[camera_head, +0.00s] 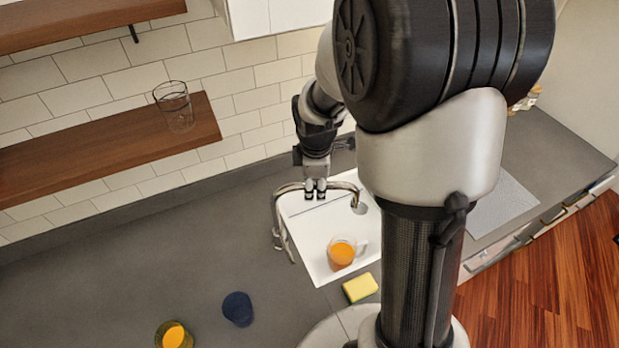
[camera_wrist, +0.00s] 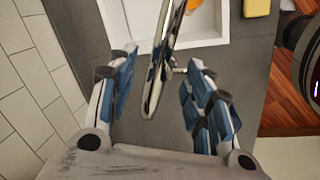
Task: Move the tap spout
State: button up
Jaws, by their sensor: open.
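The chrome tap spout (camera_head: 287,190) arches over the white sink (camera_head: 305,232) in the head view, with its outlet end at the right. My gripper (camera_head: 315,190) is above the sink, pointing down at the spout's upper stretch. In the wrist view the spout (camera_wrist: 160,62) runs lengthwise between the two spread fingers of my gripper (camera_wrist: 163,58), nearer the left finger. The fingers are open, and a gap shows on the right side. Whether the left finger touches the metal I cannot tell.
A glass mug of orange drink (camera_head: 342,254) stands in the sink, below the spout. A yellow sponge (camera_head: 360,288), a dark blue cup (camera_head: 238,309) and a glass with orange drink (camera_head: 174,336) are on the grey counter (camera_head: 120,270). A clear glass (camera_head: 175,105) stands on the wooden shelf (camera_head: 120,138).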

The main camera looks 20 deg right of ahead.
jog(key=shift+w+d+f, duration=0.1)
jog(key=shift+w+f, duration=0.1)
jog(key=shift+f, duration=0.9)
jog(key=shift+c, duration=0.5)
grip_shut()
